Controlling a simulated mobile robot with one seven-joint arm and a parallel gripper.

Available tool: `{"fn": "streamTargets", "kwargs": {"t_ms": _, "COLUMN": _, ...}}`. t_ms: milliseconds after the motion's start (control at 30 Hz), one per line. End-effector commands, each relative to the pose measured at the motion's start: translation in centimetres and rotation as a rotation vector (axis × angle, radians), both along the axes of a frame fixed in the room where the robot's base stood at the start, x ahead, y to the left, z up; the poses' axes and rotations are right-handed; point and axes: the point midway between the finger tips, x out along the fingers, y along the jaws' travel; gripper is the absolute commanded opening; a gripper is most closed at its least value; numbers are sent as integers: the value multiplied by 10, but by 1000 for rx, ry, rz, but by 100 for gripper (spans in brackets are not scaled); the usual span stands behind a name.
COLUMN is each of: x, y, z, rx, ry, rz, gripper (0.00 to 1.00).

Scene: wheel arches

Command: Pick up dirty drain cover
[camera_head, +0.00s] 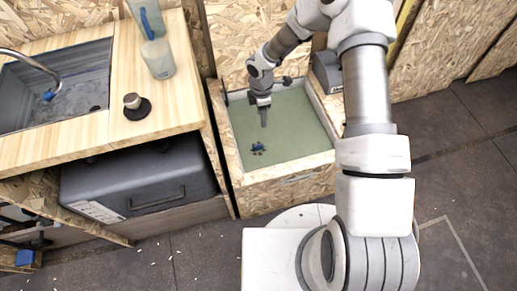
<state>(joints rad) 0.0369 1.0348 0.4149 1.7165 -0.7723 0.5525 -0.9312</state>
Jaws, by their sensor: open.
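My gripper (264,117) points down over the green bottom of an open wooden box, and nothing shows between its fingers. A small dark blue and black object (258,148) lies on the green bottom, just in front of the gripper and apart from it in the picture. It is too small for me to tell whether it is the drain cover. A round black disc with a pale knob (136,106) sits on the wooden counter to the left; I cannot tell whether this is the drain cover either.
The box (228,157) has raised chipboard walls around the green bottom (290,125). On the left, the counter (60,148) holds a grey sink (60,78) with a curved tap and a translucent bottle (158,58). A dark grey case (140,180) sits below. Most of the green bottom is clear.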

Motion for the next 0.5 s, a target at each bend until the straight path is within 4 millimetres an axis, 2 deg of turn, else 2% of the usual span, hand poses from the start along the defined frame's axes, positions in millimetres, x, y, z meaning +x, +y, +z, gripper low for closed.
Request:
{"fn": "streamTargets", "kwargs": {"t_ms": 33, "x": -2, "y": 3, "z": -13, "rx": 8, "ry": 9, "rz": 18, "gripper": 52}}
{"fn": "streamTargets", "kwargs": {"t_ms": 267, "x": -5, "y": 9, "z": -40, "rx": 20, "ry": 19, "rz": 51, "gripper": 52}}
{"fn": "streamTargets", "kwargs": {"t_ms": 500, "x": -5, "y": 10, "z": -91, "rx": 18, "ry": 20, "rz": 50, "gripper": 52}}
